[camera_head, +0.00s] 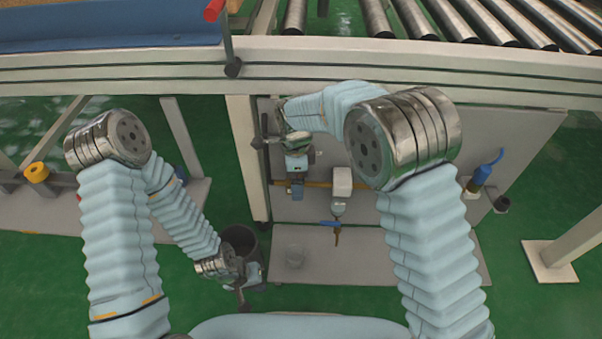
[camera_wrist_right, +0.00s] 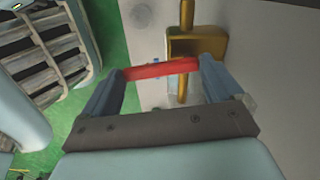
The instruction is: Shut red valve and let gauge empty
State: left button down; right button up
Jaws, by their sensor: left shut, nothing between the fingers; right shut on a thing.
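The red valve handle (camera_wrist_right: 160,68) lies between the fingers of my right gripper (camera_wrist_right: 162,80) in the right wrist view, with a finger at each end. Behind it is a brass valve body (camera_wrist_right: 212,46) on a vertical brass pipe. In the head view my right gripper (camera_head: 272,138) reaches the upper left of the grey panel; the red handle cannot be made out there. My left gripper (camera_head: 243,288) is shut and empty, low beside a dark bucket (camera_head: 241,237). No gauge face can be clearly made out.
The grey panel (camera_head: 400,220) carries pipework, a white box (camera_head: 342,180), a small blue handle (camera_head: 331,223) and a blue-topped fitting (camera_head: 482,174). A roller conveyor frame (camera_head: 500,75) runs above.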

jog(key=shift+a+r+m, duration=0.15)
jog(key=shift+a+m, duration=0.05)
jog(key=shift+m, duration=0.4)
jog(key=o, duration=1.2)
jog(key=shift+c, duration=0.2)
notch_tip(320, 180, up, 14)
jog(key=p, duration=0.2)
jog(key=shift+f, duration=0.2)
